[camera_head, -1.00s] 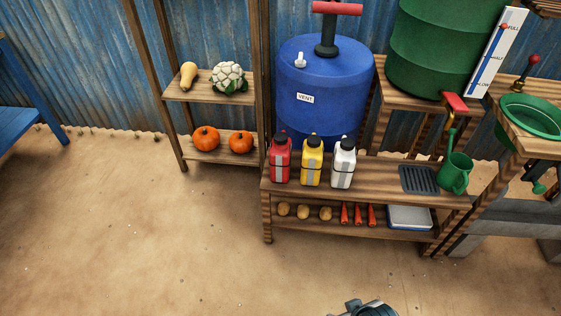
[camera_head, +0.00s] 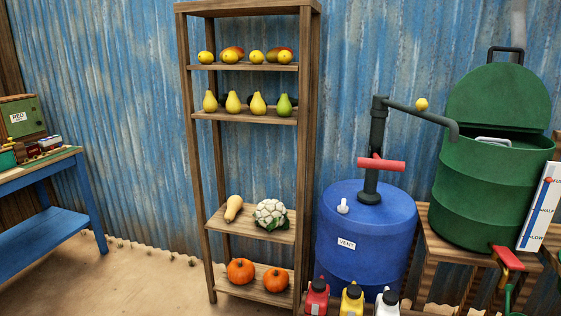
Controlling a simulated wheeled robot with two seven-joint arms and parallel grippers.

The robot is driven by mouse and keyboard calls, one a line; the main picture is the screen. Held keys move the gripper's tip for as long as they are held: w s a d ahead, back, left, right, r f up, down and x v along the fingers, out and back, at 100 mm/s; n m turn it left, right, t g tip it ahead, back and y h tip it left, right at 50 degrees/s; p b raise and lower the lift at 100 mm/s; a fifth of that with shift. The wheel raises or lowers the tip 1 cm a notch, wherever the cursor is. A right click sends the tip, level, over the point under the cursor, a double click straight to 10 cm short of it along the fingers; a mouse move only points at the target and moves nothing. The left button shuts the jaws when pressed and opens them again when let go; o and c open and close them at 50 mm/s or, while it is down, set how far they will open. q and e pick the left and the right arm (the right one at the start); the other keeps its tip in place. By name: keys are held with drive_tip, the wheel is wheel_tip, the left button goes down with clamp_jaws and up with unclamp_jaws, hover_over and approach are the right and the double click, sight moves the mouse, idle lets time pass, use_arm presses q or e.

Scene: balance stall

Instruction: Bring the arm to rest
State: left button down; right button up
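Neither of my grippers shows in the head view now, so I cannot see whether they are open, shut or holding anything. No part of my arms is in the picture. In front of me a blue barrel (camera_head: 362,248) marked VENT carries a dark pump with a red handle (camera_head: 381,164). A green drum (camera_head: 478,190) with its lid (camera_head: 497,98) raised stands on a wooden stand to its right. A red-handled tap (camera_head: 508,258) sits low on the drum.
A tall wooden shelf (camera_head: 312,120) holds fruit, squash, a cauliflower (camera_head: 271,214) and pumpkins. Red (camera_head: 317,297), yellow (camera_head: 352,300) and white (camera_head: 387,304) bottles stand at the bottom edge. A blue table (camera_head: 40,248) is at the left. Bare floor (camera_head: 140,285) lies between table and shelf.

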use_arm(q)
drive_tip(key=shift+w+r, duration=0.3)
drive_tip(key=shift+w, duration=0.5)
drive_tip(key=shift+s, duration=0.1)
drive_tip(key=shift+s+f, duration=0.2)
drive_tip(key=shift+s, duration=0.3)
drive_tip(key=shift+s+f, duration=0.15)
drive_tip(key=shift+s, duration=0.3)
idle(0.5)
